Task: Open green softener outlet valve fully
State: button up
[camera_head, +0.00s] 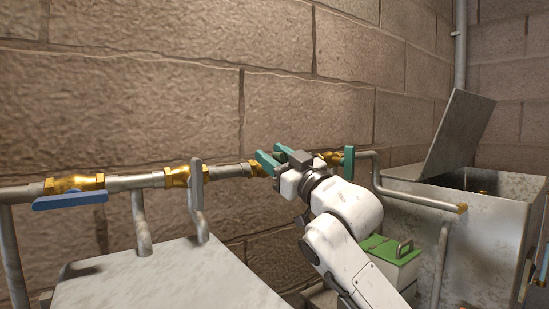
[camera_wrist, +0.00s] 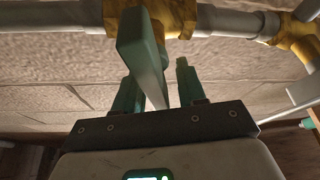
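A green valve handle (camera_wrist: 142,52) stands out from a brass valve body (camera_wrist: 176,14) in the wrist view. My gripper (camera_wrist: 157,76) has its two teal fingers apart on either side of this handle. The handle lies nearer the left finger, with a visible gap to the right finger. I cannot tell whether the left finger touches it. In the head view my gripper (camera_head: 279,156) is at the pipe by the wall, and it hides much of this valve. Another green handle (camera_head: 349,162) hangs upright beside a brass fitting (camera_head: 332,158) to the right of my gripper.
A blue valve handle (camera_head: 70,200) lies along the pipe at the left. A grey handle (camera_head: 196,184) stands upright on a brass valve. A metal tank (camera_head: 475,240) with a raised lid is at the right. A green-topped box (camera_head: 390,250) stands low behind my arm.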

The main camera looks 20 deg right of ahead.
jog(key=b+v, duration=0.2)
jog(key=v, duration=0.8)
jog(key=shift+s, duration=0.35)
jog(key=shift+d+f, duration=0.1)
jog(key=shift+d, duration=0.1)
